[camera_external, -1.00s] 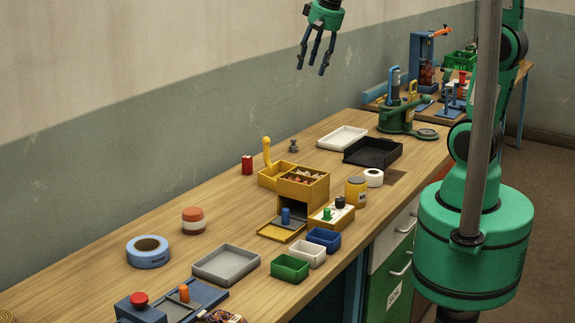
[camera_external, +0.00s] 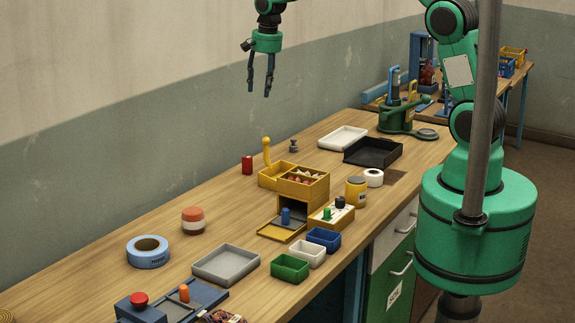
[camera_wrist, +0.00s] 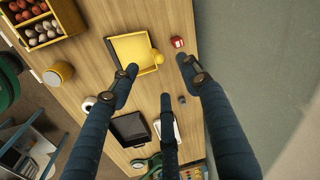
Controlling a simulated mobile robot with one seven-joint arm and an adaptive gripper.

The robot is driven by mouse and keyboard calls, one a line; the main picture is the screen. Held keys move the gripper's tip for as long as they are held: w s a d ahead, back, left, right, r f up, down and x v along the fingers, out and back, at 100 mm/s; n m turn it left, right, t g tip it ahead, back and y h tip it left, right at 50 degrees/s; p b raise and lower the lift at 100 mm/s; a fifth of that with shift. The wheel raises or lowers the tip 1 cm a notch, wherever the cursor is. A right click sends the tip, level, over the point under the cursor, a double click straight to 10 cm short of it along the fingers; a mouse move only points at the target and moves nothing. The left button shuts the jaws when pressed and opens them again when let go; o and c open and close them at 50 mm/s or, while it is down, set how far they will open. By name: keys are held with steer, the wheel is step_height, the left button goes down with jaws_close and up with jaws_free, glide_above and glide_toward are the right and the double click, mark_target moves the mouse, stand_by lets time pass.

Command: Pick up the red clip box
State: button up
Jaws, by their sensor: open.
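The red clip box (camera_external: 247,165) is a small upright red block on the wooden bench, near the wall and left of the yellow box with the knobbed lever. In the wrist view the red clip box (camera_wrist: 177,42) shows near the top, a little right of the middle, beyond the fingertips. My gripper (camera_external: 261,84) hangs in the air above the bench, fingers pointing down and spread, high above the red clip box and apart from it. In the wrist view my gripper (camera_wrist: 158,85) has its dark fingers wide apart with nothing between them.
The yellow lever box (camera_external: 283,171) stands close to the right of the clip box, its knob (camera_external: 266,142) rising upward. A small grey weight (camera_external: 293,146) stands behind. A black tray (camera_external: 373,153) and white tray (camera_external: 342,138) lie farther back.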

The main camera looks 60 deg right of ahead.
mark_target(247, 157)
steer(key=w+d+f+m+p, duration=0.1)
steer(key=w+d+f+m, duration=0.1)
steer(key=w+f, duration=0.3)
steer(key=w+d+f+m+g+p, duration=0.1)
steer(key=w+f, duration=0.3)
steer(key=f, duration=0.8)
steer(key=shift+w+d+f+m+g+p, duration=0.2)
steer(key=shift+w+d+m+g+p, duration=0.15)
steer(key=shift+m+p, duration=0.45)
steer(key=shift+f, duration=0.1)
steer(key=shift+f+p, duration=0.3)
steer(key=shift+f, duration=3.9)
steer(key=shift+f, duration=0.15)
steer(key=shift+f+p, duration=0.45)
steer(key=shift+f, duration=2)
jaws_close()
